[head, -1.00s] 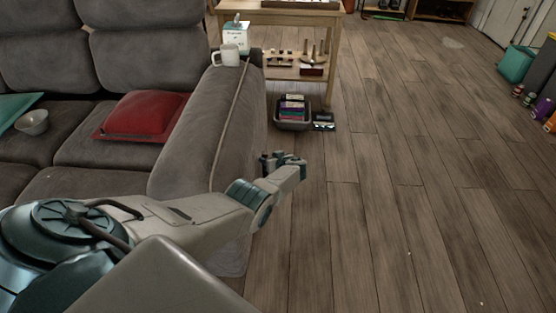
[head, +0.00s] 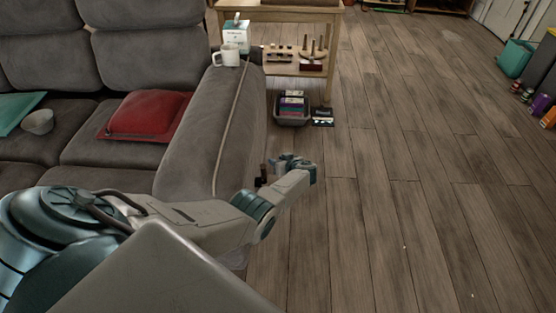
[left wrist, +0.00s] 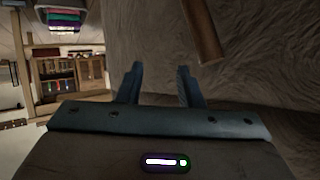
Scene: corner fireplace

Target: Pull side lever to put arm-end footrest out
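The grey sofa's near arm (head: 222,130) runs through the middle of the head view. On its outer side a short dark lever (head: 263,174) sticks out. My left gripper (head: 298,162) is just to the right of the lever there, and the arm link covers part of the sofa side. In the left wrist view the lever is a brown rod (left wrist: 203,30) against the furry grey sofa side (left wrist: 260,60). My left gripper (left wrist: 158,78) is open and empty, with the rod ahead of its right finger, outside the gap. No footrest shows. My right gripper is out of view.
A white mug (head: 226,56) stands on the sofa arm, with a red cushion (head: 147,115) on the seat. A wooden table (head: 328,85) and a dark bin (head: 292,110) stand behind the arm.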

